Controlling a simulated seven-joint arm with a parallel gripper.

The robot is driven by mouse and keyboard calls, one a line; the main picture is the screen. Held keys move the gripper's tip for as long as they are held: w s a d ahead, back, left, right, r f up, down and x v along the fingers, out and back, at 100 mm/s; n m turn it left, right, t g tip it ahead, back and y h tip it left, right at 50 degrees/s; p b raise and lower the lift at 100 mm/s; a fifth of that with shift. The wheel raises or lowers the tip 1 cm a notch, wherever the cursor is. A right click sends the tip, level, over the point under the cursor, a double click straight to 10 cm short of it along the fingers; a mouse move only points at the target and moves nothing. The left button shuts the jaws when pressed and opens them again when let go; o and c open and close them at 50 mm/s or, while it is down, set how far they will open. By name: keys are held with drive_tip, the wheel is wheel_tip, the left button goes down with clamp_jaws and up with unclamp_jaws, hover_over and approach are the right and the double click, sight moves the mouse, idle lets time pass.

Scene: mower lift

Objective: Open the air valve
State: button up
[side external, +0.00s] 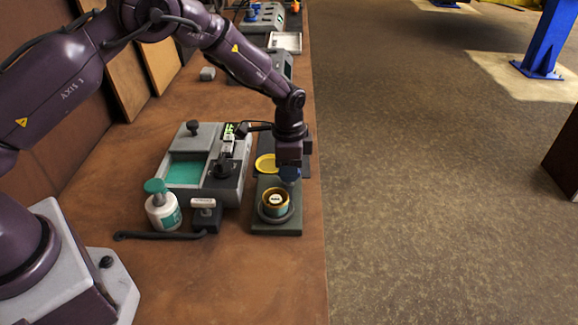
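My gripper (289,168) points down over the right edge of the bench, above a dark green-grey base plate (278,229). A dark blue part (289,175) shows right at its lower end; I cannot tell whether it is held, touched or only behind the fingers. The fingers are too small and dark to read. No part is clearly marked as the air valve. A lever-like black and pale fitting (225,160) stands on the grey unit left of my gripper. A grey panel with a blue knob (253,12) is at the far end.
A yellow-rimmed cup (275,204) sits on the base plate, with a yellow disc (265,163) behind it. Left are a grey unit with a green tray (184,173), a white bottle with green cap (163,208), and a black rod (160,235). The bench front is clear.

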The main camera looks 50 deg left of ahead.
clamp_jaws()
drive_tip(key=shift+n, duration=0.4)
drive_tip(key=n, duration=0.6)
drive_tip(key=shift+n, duration=0.3)
drive_tip(key=n, duration=1)
drive_tip(key=shift+s, duration=0.1)
drive_tip(key=shift+n, duration=0.4)
